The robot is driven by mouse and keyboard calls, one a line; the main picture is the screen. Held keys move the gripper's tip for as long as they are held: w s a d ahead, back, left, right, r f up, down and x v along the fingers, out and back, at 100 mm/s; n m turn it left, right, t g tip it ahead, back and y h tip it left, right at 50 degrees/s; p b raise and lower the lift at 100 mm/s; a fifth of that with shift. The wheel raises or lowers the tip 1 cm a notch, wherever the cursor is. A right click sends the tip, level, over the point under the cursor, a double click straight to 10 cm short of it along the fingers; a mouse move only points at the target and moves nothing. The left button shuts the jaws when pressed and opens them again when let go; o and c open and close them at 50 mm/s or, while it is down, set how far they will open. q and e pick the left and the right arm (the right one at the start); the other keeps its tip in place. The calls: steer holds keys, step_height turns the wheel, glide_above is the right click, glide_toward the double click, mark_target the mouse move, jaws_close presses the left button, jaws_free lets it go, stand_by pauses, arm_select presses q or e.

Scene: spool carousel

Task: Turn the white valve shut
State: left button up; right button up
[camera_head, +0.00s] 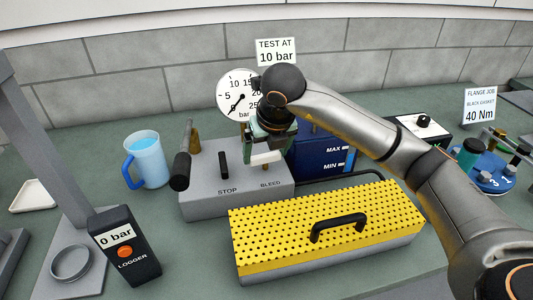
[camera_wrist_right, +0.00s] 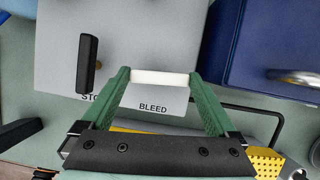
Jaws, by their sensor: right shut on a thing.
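The white valve handle (camera_wrist_right: 160,77) lies crosswise between the green fingertips of my right gripper (camera_wrist_right: 162,82), above the BLEED label on the grey pump block (camera_head: 205,205). The fingers are shut on its two ends. In the head view, my right gripper (camera_head: 267,150) comes down over the block's right side, and a bit of the white handle (camera_head: 264,158) shows under it. The valve's stem is hidden. A black lever (camera_head: 223,164) at the STOP label stands to the left, apart from the gripper; it also shows in the wrist view (camera_wrist_right: 87,65). My left gripper is not in view.
A pressure gauge (camera_head: 235,92) stands behind, partly covered by my arm. A black pump handle (camera_head: 180,168) and blue jug (camera_head: 147,160) are left. A blue tank (camera_head: 316,154) stands close right. A yellow perforated cover (camera_head: 290,222) lies in front. A logger (camera_head: 128,245) reads 0 bar.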

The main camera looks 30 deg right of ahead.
steer(key=shift+m+h, duration=0.3)
steer(key=shift+m, duration=0.2)
steer(key=o, duration=1)
steer(key=shift+r, duration=0.15)
steer(key=v, duration=1.2)
steer(key=shift+r+p, duration=0.15)
steer(key=shift+p, duration=0.3)
steer(key=shift+s, duration=0.2)
